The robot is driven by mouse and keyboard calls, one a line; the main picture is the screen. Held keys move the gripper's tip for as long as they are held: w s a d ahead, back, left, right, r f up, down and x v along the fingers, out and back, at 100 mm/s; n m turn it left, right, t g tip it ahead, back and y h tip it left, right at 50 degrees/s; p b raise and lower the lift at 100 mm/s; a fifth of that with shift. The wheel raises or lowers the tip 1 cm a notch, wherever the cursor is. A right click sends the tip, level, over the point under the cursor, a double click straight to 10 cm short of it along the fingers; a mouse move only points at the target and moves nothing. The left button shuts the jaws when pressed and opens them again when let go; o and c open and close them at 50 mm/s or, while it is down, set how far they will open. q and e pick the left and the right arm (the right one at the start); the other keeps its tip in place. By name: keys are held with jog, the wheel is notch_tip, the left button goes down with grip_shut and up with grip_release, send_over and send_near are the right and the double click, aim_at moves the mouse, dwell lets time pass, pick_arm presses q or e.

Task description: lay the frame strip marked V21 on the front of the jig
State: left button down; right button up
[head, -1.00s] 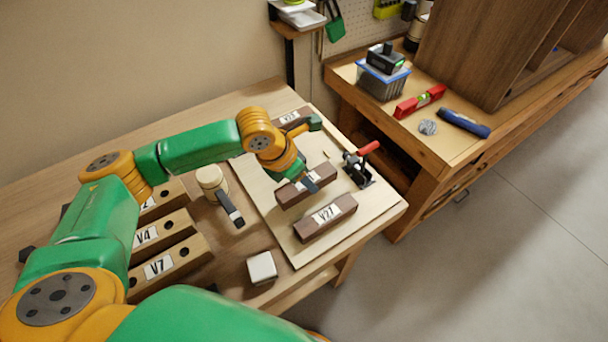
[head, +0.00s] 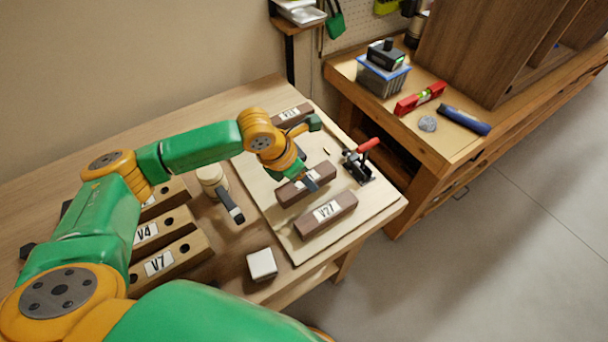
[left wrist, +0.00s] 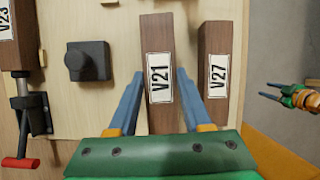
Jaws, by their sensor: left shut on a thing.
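The strip marked V21 (left wrist: 159,70) is a dark brown bar with a white label. In the head view it (head: 288,195) is over the pale jig board (head: 262,205), parallel to the V27 strip. My left gripper (left wrist: 155,82) is shut on it, one blue finger along each side. I cannot tell whether its underside touches the board. The V27 strip (head: 341,208) lies to its front, at the board's near end, with a gap between them. My right gripper (left wrist: 270,91) shows small at the right of the left wrist view, open and empty.
A strip marked V23 (left wrist: 19,40) lies at the board's far end. A red-handled toggle clamp (head: 358,166) stands at the board's right edge, and a black block (left wrist: 88,61) sits between V23 and V21. Drilled wooden blocks (head: 178,258) and a white block (head: 262,264) are on the bench.

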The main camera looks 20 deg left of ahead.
pick_arm(q)
jog(key=shift+f, duration=1.1)
dwell(0.8)
jog(key=shift+c, duration=0.5)
grip_release()
jog(key=p+v, duration=0.3)
jog(key=shift+w+r+p, duration=0.1)
jog(key=shift+p, duration=0.25)
jog(key=p+v, duration=0.4)
jog(key=shift+p, duration=0.4)
